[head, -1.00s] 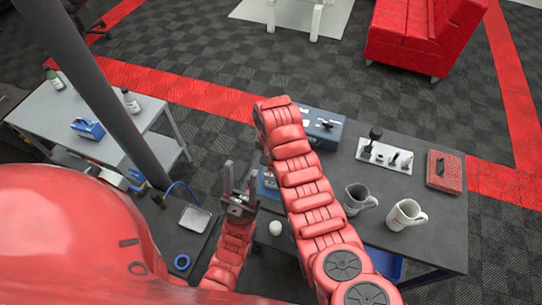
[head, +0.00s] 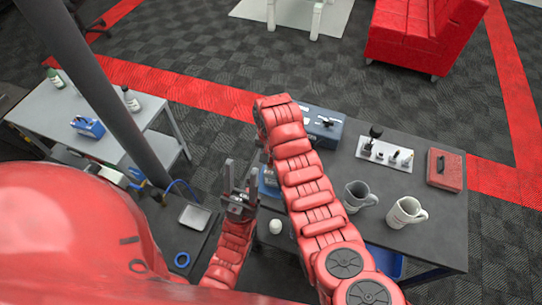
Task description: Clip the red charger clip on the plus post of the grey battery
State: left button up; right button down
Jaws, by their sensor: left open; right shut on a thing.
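My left gripper (head: 240,177) is open and empty, its two fingers pointing up the picture beside the near left edge of the dark table. My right arm (head: 305,175) crosses the table from the lower right, and its bulk hides its own gripper and whatever that holds. I cannot make out the red charger clip, the grey battery or its plus post. A blue object (head: 268,184) shows partly between my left gripper and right arm; I cannot tell what it is.
A post (head: 105,95) stands left. A grey bench (head: 60,115) is further left.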

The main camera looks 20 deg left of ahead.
jog(key=shift+f+b, duration=0.35)
jog(key=shift+b, duration=0.15)
dwell(0.7)
jog(key=shift+f, duration=0.15)
jog(key=shift+f+b, duration=0.25)
jog(key=shift+b, duration=0.25)
dwell(0.7)
jog(key=c, duration=0.6)
grip_release()
